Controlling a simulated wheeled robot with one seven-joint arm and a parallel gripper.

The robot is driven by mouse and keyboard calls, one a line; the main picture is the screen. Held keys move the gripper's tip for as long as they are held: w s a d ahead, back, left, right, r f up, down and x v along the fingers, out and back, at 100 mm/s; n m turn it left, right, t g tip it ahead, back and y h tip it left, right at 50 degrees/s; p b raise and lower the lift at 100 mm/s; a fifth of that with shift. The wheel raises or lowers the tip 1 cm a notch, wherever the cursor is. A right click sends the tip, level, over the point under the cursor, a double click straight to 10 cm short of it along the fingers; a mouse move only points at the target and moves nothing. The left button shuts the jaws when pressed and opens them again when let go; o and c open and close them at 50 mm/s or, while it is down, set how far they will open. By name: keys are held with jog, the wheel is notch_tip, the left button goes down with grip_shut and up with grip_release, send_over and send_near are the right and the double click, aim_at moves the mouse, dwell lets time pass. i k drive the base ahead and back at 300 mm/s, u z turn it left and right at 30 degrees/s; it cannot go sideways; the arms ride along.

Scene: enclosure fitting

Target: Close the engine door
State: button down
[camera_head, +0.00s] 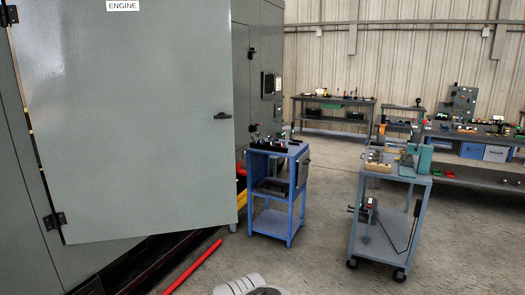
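The engine door (130,130) is a large flat grey panel filling the left of the head view. A white label (122,5) at its top reads ENGINE. It has hinges (54,220) on its left side and a small dark handle (222,115) near its right edge. The door stands swung out from the grey enclosure (262,60), with a thin gap along the hinge side. How wide it is open is hard to tell, as the door hides the opening behind it. My gripper is not in view; only a pale rounded part of my arm shows at the bottom edge.
A blue cart (270,213) stands just right of the door's free edge. A grey-blue wheeled cart (385,250) with tools stands further right. A red bar (193,267) lies on the floor below the door. Workbenches (333,105) line the back wall. Bare floor (320,250) lies between the carts.

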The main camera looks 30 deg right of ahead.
aim_at(122, 97)
jog(key=z, duration=0.1)
jog(key=i, duration=1.2)
jog(key=u, duration=0.6)
